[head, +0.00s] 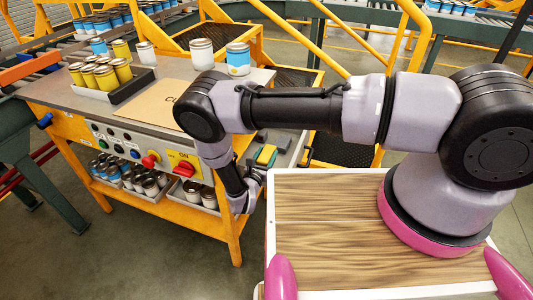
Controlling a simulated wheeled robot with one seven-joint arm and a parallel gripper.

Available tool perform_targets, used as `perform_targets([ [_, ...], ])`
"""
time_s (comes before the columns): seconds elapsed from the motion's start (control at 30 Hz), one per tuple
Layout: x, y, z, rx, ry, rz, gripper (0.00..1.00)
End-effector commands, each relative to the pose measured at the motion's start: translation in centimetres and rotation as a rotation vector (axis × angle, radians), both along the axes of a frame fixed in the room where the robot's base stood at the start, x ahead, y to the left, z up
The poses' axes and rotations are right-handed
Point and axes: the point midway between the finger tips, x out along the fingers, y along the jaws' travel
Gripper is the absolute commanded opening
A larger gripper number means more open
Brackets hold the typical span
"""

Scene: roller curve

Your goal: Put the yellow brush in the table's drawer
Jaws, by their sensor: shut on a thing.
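The orange-framed table has a grey drawer (291,148) standing open on its right side. A small yellow block-like thing with a green side (265,155) shows at the drawer, beside dark items; it may be the yellow brush, but it is too small to be sure. My gripper (256,177) is at the drawer's near edge, just below the yellow thing. It is shut, apparently on the drawer's handle; my own wrist mostly hides its fingers and the handle.
Yellow cans (100,75) stand in a tray on the tabletop, with white and blue cans (238,58) behind a cardboard sheet (150,103). A shelf below holds more cans (150,183). A red knob (151,160) sticks out in front. Orange railings stand behind.

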Motion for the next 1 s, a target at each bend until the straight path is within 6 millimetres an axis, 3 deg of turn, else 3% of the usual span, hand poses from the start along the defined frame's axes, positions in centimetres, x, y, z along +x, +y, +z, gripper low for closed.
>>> perform_targets([
  [0.07,0.0,0.0,0.0,0.001,-0.001,0.0,0.02],
  [0.1,0.0,0.0,0.0,0.001,0.0,0.0,0.74],
  [0.17,0.0,0.0,0.0,0.001,0.0,0.0,0.92],
  [0.47,0.0,0.0,0.1,0.001,0.0,0.0,0.92],
  [0.63,0.1,0.0,1.5,0.002,-0.002,-0.002,0.92],
  [1.0,-7.6,2.9,1.3,0.0,0.0,0.004,0.92],
])
